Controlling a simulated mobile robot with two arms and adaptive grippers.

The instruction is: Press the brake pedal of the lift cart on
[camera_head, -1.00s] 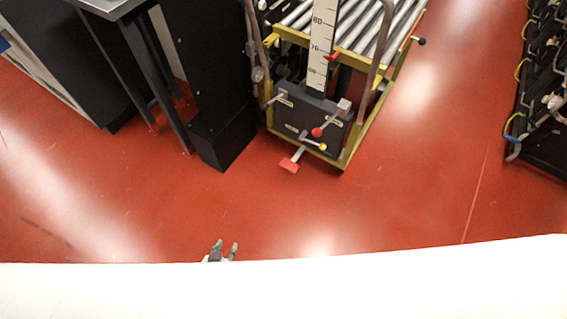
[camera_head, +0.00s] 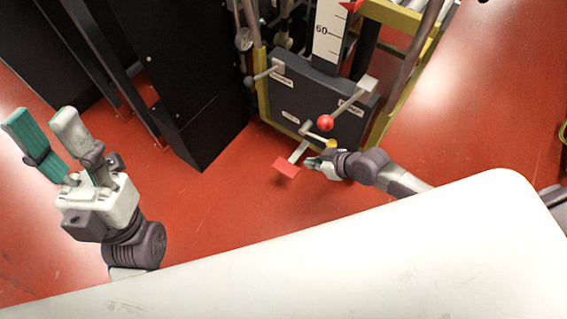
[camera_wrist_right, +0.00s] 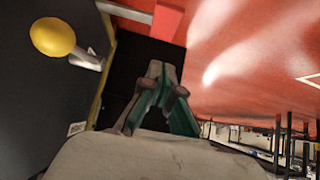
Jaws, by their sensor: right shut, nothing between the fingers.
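The lift cart's dark front panel (camera_head: 310,105) faces me in the head view. Its red foot pedal (camera_head: 286,167) sticks out low on a light lever, close above the floor, and also shows at the top of the right wrist view (camera_wrist_right: 166,18). My right gripper (camera_head: 316,162) is just right of the pedal in the head view, shut and empty; whether it touches the pedal I cannot tell. Its closed fingertips show in the wrist view (camera_wrist_right: 160,72), apart from the pedal in the picture. My left gripper (camera_head: 44,120) is raised at the left, open and empty.
Above the pedal are a red ball knob (camera_head: 325,122) and a yellow knob (camera_head: 331,143), also close in the wrist view (camera_wrist_right: 52,37). A black cabinet (camera_head: 190,90) stands left of the cart. Red floor is clear right of the cart.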

